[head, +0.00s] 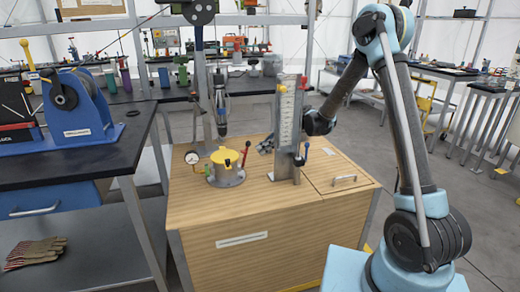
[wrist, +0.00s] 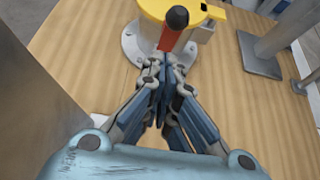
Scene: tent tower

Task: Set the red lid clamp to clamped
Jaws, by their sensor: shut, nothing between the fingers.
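The red lid clamp (head: 245,156) stands at the right side of a yellow-lidded grey vessel (head: 225,172) on the wooden cabinet top. Its red handle looks roughly upright in the head view. In the wrist view the red handle (wrist: 171,39) ends in a black knob that points toward the camera, in front of the yellow lid (wrist: 153,8). My gripper (wrist: 163,68) is shut and empty, its fingertips just below the handle in the picture. I cannot tell whether they touch it. In the head view my gripper (head: 266,145) is right of the clamp, partly hidden by a column.
A grey upright column with a scale (head: 288,125) stands right of the vessel, close to my arm. A blue-handled valve (head: 302,155) is beside it. A gauge (head: 192,158) is at the vessel's left. The cabinet's front top (head: 225,212) is clear.

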